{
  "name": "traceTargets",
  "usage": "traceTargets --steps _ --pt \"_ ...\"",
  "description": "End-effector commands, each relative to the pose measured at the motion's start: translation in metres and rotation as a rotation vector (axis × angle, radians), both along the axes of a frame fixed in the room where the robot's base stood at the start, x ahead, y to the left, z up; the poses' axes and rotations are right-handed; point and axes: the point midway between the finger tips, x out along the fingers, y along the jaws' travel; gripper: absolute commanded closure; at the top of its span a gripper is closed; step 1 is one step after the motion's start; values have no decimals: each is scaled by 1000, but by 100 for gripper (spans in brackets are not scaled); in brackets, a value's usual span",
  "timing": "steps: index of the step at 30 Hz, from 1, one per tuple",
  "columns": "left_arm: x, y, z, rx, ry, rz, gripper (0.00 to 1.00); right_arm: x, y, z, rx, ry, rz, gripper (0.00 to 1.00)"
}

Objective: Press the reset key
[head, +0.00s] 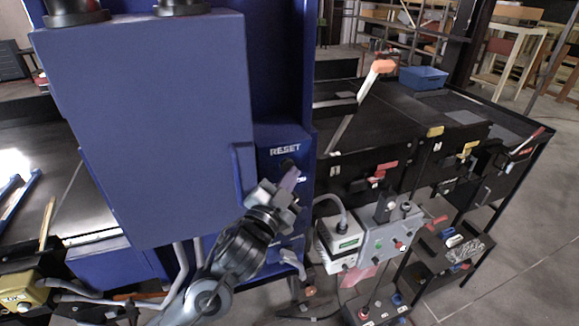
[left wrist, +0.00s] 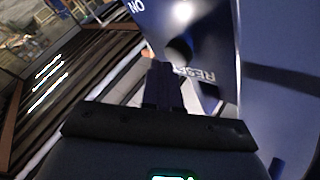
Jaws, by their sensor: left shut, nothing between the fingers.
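The blue detector cabinet has a panel (head: 268,137) marked RESET in white letters. A dark round key (head: 287,163) shows just below that label, partly covered by my fingers. My left gripper (head: 290,178) is shut and empty, with its fingertips at or very near the key. In the left wrist view the dark round key (left wrist: 179,50) lies just beyond the tips of my shut fingers (left wrist: 163,72), beside the RESET label, which appears upside down. I cannot tell whether the fingertips touch the key. My right gripper is not in view.
A large blue cabinet door or box (head: 150,125) stands left of the panel. To the right are a grey control box (head: 385,240) with buttons and a black conveyor (head: 400,115). A blue bin (head: 423,77) sits at the back. Open floor lies at the far right.

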Motion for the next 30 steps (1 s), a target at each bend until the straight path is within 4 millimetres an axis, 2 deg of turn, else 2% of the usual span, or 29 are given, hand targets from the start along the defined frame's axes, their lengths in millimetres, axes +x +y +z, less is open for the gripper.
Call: traceTargets --steps 1,2,18,30 --pt "4 12 2 -9 -1 25 100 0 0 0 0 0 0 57" --pt "3 11 2 -9 -1 25 100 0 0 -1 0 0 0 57" --pt "-40 -12 2 -7 -4 12 100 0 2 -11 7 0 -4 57" --pt "-44 -14 3 -6 -5 10 100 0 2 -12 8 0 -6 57"
